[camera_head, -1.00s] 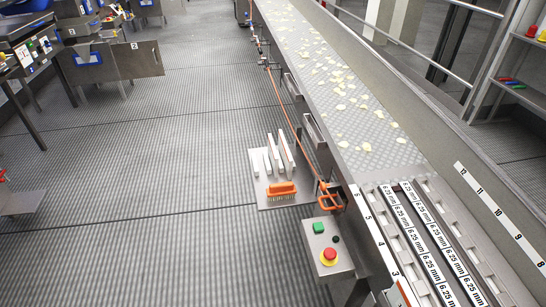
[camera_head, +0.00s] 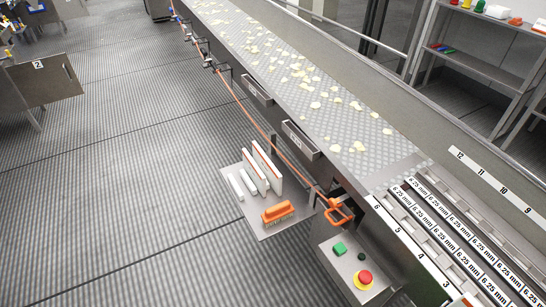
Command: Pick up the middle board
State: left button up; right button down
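Several white boards (camera_head: 267,168) of differing heights stand side by side on a small metal tray (camera_head: 262,228) beside the conveyor. The taller ones are at the right, the lower ones (camera_head: 236,187) at the left. Long strips marked "6.25 mm" (camera_head: 432,225) lie side by side in the slotted frame at the conveyor's near end. I cannot tell which of these is the middle board. Neither of my grippers is in view.
An orange-handled brush (camera_head: 278,212) lies on the tray. A control box with a green button (camera_head: 339,249) and red stop knob (camera_head: 365,278) is nearer. The conveyor (camera_head: 300,75) carries pale chips. The floor (camera_head: 120,180) at left is clear.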

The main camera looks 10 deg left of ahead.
aim_at(251, 169)
jog(key=i+j+z, duration=0.4)
jog(key=j, duration=0.15)
jog(key=i+j+z, duration=0.15)
jog(key=j, duration=0.2)
jog(key=i+j+z, duration=0.2)
jog(key=j, duration=0.15)
jog(key=j+z, duration=0.2)
jog(key=j, duration=0.15)
jog(key=i+j+z, duration=0.2)
jog(key=j, duration=0.2)
